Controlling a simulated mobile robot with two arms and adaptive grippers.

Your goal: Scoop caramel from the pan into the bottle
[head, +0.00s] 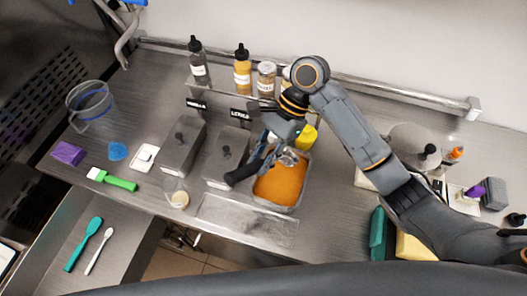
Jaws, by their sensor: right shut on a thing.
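The metal pan (297,200) holds orange caramel (279,187) at the middle of the counter. My right gripper (268,155) is over the pan's upper left side. It is shut on a scoop with a black handle (241,174), which points left. The scoop's metal bowl (289,158) seems to be at the pan's far end; whether it touches the caramel is unclear. A yellow bottle (307,137) stands just behind the pan, partly hidden by my arm. An amber bottle (242,72) and a dark bottle (198,66) stand at the back. My left gripper is out of view.
Two lidded metal containers (183,148) (229,157) stand left of the pan. A small cup (177,196) is near the front edge. A metal tray (246,219) lies before the pan. A green-handled brush (113,180) lies left. Bottles and boxes crowd the right.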

